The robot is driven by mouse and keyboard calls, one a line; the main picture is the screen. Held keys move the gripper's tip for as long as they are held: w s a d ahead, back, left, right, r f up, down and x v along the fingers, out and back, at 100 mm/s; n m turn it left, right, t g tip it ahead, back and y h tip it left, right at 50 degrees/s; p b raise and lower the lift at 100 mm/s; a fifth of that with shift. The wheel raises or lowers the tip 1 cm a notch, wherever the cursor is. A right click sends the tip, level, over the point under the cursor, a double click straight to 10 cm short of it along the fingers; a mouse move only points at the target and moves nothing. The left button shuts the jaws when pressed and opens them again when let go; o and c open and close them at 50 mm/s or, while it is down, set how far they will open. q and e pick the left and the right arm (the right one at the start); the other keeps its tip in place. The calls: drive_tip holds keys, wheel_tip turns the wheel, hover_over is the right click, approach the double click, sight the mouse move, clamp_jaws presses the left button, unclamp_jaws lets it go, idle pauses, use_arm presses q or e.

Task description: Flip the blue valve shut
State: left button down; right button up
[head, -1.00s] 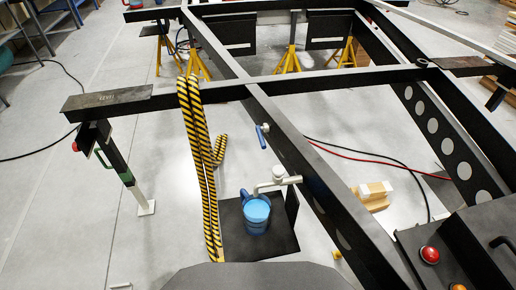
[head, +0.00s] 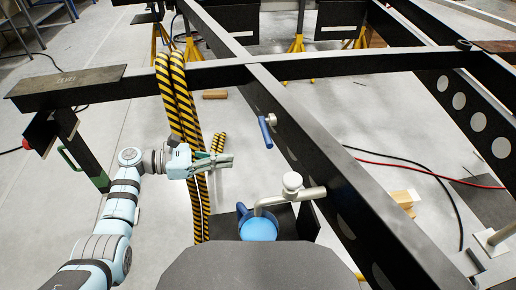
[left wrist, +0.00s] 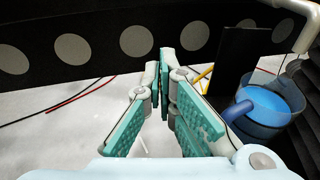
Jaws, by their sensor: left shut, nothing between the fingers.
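The blue valve (head: 265,132) has a lever that hangs down, slightly tilted, from a pale fitting on the dark chassis beam. My left gripper (head: 231,160) is to the left of the valve and lower in the head view, apart from it, with its fingers pointing right. Its teal fingers are shut and empty; they also show in the left wrist view (left wrist: 164,66). I cannot make out the valve in the left wrist view. My right gripper is not in view.
A pale tap (head: 291,190) stands over a blue mug (left wrist: 265,122) with blue liquid. Yellow-black striped hoses (head: 181,110) hang beside and behind my left gripper. A dark crossbeam (head: 350,70) runs above. Red and black cables (head: 420,170) lie on the floor at right.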

sight(266, 133)
use_arm(q)
drive_tip(key=w+d+r+b, duration=0.1)
drive_tip(key=d+r, duration=0.1)
drive_tip(key=d, duration=0.7)
drive_tip(key=shift+w+r, duration=0.25)
drive_tip(key=shift+r, duration=0.1)
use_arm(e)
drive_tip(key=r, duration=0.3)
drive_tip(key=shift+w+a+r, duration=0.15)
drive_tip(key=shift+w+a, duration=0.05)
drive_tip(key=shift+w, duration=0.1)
